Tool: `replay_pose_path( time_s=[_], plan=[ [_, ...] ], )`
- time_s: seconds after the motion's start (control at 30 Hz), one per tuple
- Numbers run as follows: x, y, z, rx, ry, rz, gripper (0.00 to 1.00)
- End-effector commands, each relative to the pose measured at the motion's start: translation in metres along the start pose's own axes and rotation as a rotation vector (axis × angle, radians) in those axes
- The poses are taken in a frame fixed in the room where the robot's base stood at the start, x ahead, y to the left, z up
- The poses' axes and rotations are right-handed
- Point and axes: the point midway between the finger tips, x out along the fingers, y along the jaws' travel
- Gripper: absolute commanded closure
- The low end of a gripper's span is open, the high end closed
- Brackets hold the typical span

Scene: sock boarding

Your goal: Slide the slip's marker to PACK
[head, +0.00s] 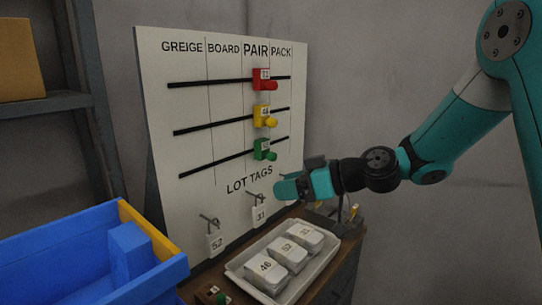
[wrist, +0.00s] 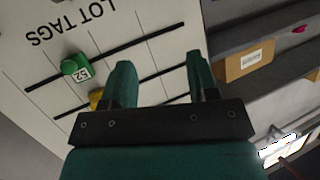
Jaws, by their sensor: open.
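The white board (head: 200,130) has columns GREIGE, BOARD, PAIR and PACK and three dark rails. A red marker (head: 262,79), a yellow marker (head: 262,116) and a green marker (head: 262,150) sit one per rail in the PAIR column. In the wrist view the green marker (wrist: 75,67) shows a label that looks like 52, upside down. The yellow marker (wrist: 96,99) is partly hidden behind a finger. My gripper (head: 280,189) is open and empty, in front of the board's lower right, below the green marker. In the wrist view its fingers (wrist: 159,70) are spread apart. I cannot make out the slip.
Tags 52 (head: 214,242) and 31 (head: 260,214) hang on hooks under LOT TAGS. A white tray (head: 240,270) with three labelled packs stands on the wooden cabinet (head: 343,270). A blue bin (head: 60,250) is at lower left. Grey shelving (head: 90,100) stands left.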

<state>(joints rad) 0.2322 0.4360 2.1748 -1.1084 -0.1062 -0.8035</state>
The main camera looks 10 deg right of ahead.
Motion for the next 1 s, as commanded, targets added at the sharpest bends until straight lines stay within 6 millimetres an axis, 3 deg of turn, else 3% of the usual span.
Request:
replay_pose_path(
  time_s=[0.03, 0.1, 0.2, 0.3, 0.4, 0.53, 1.0],
  plan=[
    [-0.006, 0.036, 0.003, -0.009, 0.087, 0.064, 0.46],
    [-0.018, 0.074, 0.004, -0.039, 0.193, 0.149, 0.46],
    [-0.035, 0.113, 0.009, -0.066, 0.293, 0.253, 0.46],
    [-0.046, 0.133, 0.012, -0.081, 0.343, 0.316, 0.46],
    [-0.047, 0.142, 0.011, -0.089, 0.36, 0.339, 0.46],
    [-0.032, 0.146, 0.002, -0.09, 0.361, 0.338, 0.46],
    [0.061, 0.178, -0.036, -0.091, 0.359, 0.336, 0.46]
  ],
)
